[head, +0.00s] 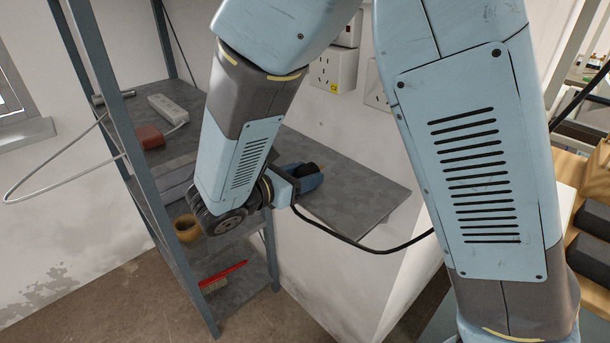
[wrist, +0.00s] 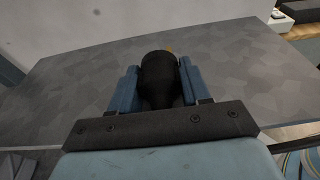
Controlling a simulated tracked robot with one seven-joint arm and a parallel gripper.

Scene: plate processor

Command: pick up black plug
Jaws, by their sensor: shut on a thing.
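The black plug (wrist: 158,72) is in the wrist view, held between the two blue fingers of my gripper (wrist: 157,88). A small orange-yellow bit shows at its far end. Below it is a grey tabletop; I cannot tell whether the plug touches it. In the head view my gripper (head: 310,180) is over the grey shelf top beside the wall, and the plug (head: 312,167) shows only as a small dark shape with an orange tip. My arm hides part of this area.
The grey shelf top (head: 345,190) is otherwise mostly bare. Wall sockets (head: 333,70) are above it. At left, a metal rack (head: 110,90) holds a white power strip (head: 168,108), a red-brown block (head: 150,137), a yellow roll (head: 187,228) and a red-handled brush (head: 222,277). A black cable (head: 370,249) hangs near the shelf.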

